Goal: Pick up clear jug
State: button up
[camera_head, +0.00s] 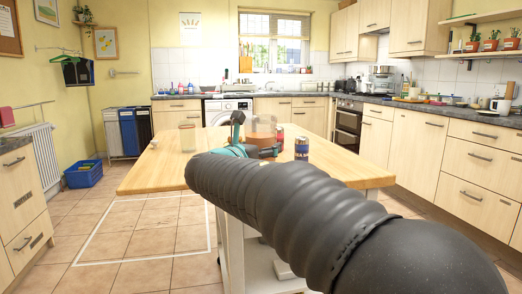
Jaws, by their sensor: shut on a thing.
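The clear jug (263,125) is a see-through vessel above the wooden table top, just beyond the end of my arm. My gripper (243,138), with teal and dark parts, is at the jug's left side and appears shut on it. My own arm hides part of the gripper and the fingertips are hard to make out. Whether the jug's base touches the table cannot be seen.
A brown bowl-like thing (262,140) is right by the jug. A dark can (301,148) and a red can (280,132) stand to the right. A clear glass (187,137) stands on the left. The table's left part (150,175) is bare.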

aim_at(261, 133)
notch_tip(261, 133, up, 3)
jog(key=shift+r, duration=0.2)
jog(key=shift+s+d+r+b, duration=1.5)
jog(key=shift+d+r+b, duration=1.6)
jog(key=shift+d, duration=2.2)
jog(key=w+a+f, duration=0.1)
jog(key=a+f, duration=0.1)
jog(key=a, duration=0.1)
jog(key=w+a+f, duration=0.1)
jog(key=a+f, duration=0.1)
jog(key=a, duration=0.2)
jog(key=a+f+b, duration=0.1)
jog(key=a+f, duration=0.1)
jog(key=a, duration=0.1)
jog(key=shift+w+a, duration=0.3)
jog(key=shift+w, duration=0.1)
jog(key=shift+f+b, duration=0.9)
jog(key=shift+f, duration=1.15)
jog(key=shift+f, duration=0.15)
jog(key=o, duration=1.6)
